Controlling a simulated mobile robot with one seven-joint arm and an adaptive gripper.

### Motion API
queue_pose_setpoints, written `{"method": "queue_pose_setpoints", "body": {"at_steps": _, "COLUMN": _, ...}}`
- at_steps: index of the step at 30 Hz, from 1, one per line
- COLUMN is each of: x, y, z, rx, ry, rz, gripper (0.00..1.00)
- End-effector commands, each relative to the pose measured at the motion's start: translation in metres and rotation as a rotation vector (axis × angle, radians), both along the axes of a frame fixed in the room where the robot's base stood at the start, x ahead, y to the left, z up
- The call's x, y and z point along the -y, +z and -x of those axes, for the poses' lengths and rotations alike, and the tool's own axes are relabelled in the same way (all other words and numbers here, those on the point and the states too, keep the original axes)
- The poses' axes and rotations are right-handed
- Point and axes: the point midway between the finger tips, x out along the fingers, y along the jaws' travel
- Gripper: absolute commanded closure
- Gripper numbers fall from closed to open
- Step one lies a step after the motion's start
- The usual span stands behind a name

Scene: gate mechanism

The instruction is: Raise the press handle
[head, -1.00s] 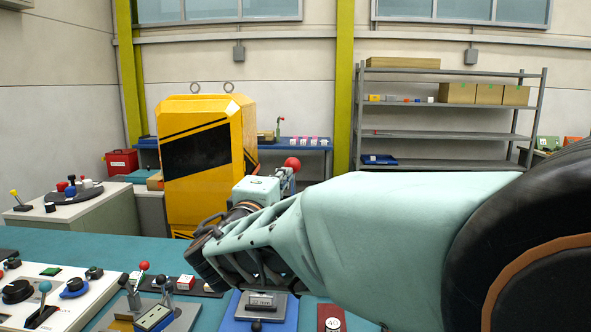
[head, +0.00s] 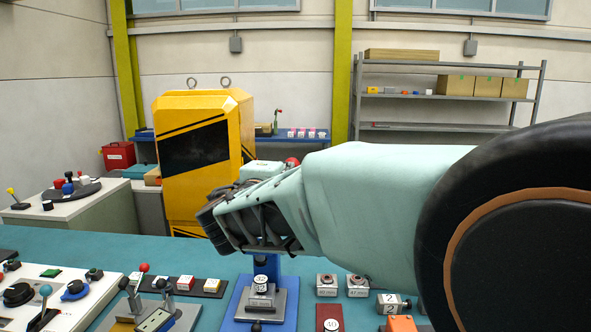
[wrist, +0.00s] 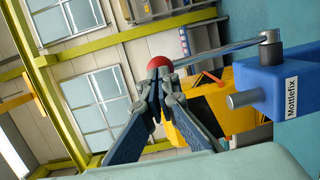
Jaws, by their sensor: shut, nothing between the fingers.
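The blue press, labelled "Mottlefix", has its head (wrist: 264,92) at the right of the wrist view. Its handle is a silver rod (wrist: 220,50) ending in a red ball knob (wrist: 160,63). My gripper (wrist: 160,73) is shut, with its fingertips right at the knob and nothing held between them. Whether the tips touch the knob is not clear. In the head view the red knob (head: 292,161) just shows above my arm, and the blue press base (head: 238,306) stands on the table below. My arm hides the press head, rod and fingertips there.
The teal table (head: 150,245) holds a white control panel (head: 70,290) at left and small blocks and dials right of the press. A yellow cabinet (head: 178,200) stands behind. A grey shelf (head: 440,127) is at the back.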

Motion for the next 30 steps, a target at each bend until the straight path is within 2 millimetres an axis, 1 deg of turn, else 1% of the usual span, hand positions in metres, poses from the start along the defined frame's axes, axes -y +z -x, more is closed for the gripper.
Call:
{"method": "queue_pose_setpoints", "body": {"at_steps": 1, "x": 0.001, "y": 0.011, "z": -0.006, "rx": -0.022, "ry": -0.003, "rz": -0.002, "gripper": 1.0}}
{"method": "queue_pose_setpoints", "body": {"at_steps": 6, "x": 0.002, "y": 0.018, "z": -0.023, "rx": -0.101, "ry": -0.002, "rz": -0.004, "gripper": 1.0}}
{"method": "queue_pose_setpoints", "body": {"at_steps": 12, "x": 0.002, "y": 0.02, "z": -0.035, "rx": -0.159, "ry": -0.001, "rz": -0.007, "gripper": 1.0}}
{"method": "queue_pose_setpoints", "body": {"at_steps": 17, "x": 0.002, "y": 0.018, "z": -0.038, "rx": -0.174, "ry": 0.001, "rz": -0.007, "gripper": 1.0}}
{"method": "queue_pose_setpoints", "body": {"at_steps": 30, "x": 0.001, "y": 0.017, "z": -0.038, "rx": -0.172, "ry": 0.001, "rz": -0.007, "gripper": 1.0}}
